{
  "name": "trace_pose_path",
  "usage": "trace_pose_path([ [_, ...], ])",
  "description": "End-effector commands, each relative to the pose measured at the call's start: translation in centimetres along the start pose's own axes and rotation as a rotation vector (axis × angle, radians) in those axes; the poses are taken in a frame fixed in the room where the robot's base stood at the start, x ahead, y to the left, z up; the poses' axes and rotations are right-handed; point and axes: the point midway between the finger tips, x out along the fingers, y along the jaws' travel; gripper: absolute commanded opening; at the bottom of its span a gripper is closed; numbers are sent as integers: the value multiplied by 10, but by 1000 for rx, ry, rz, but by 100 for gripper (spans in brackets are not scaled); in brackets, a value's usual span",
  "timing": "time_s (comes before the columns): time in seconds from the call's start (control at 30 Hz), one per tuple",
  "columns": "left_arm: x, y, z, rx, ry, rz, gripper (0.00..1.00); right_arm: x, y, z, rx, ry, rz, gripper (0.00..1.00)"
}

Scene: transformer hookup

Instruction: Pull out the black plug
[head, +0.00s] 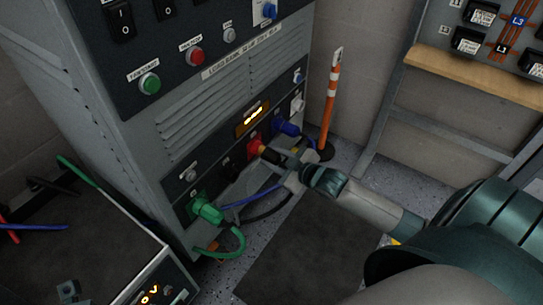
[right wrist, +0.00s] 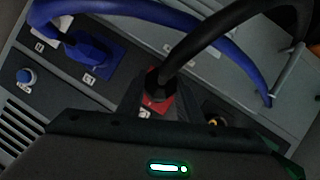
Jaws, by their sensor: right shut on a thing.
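The black plug (right wrist: 156,84) has a black cable that arcs up and right in the right wrist view. My right gripper (head: 291,163) is shut on it in front of the cabinet's lower panel. The plug (head: 274,155) lines up with the red socket (head: 254,147) in the head view, with a brass-yellow part between red and black. I cannot tell whether the plug is still seated. A dark round opening (right wrist: 212,121) with a yellow contact shows right of the plug in the right wrist view. My left gripper is not in view.
The blue plug (head: 287,128) and green plug (head: 207,210) sit in the same panel, their cables hanging close by. An orange-white post (head: 329,103) stands right of the cabinet (head: 193,106). A workbench (head: 480,76) is at upper right.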

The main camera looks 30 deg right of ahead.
Motion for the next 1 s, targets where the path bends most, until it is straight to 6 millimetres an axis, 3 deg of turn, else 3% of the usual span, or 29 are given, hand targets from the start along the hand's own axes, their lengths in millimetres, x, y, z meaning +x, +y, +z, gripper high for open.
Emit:
trace_pose_path([
  [1.0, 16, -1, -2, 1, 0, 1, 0, -19, 2, 7, 0, 1, 1, 0],
])
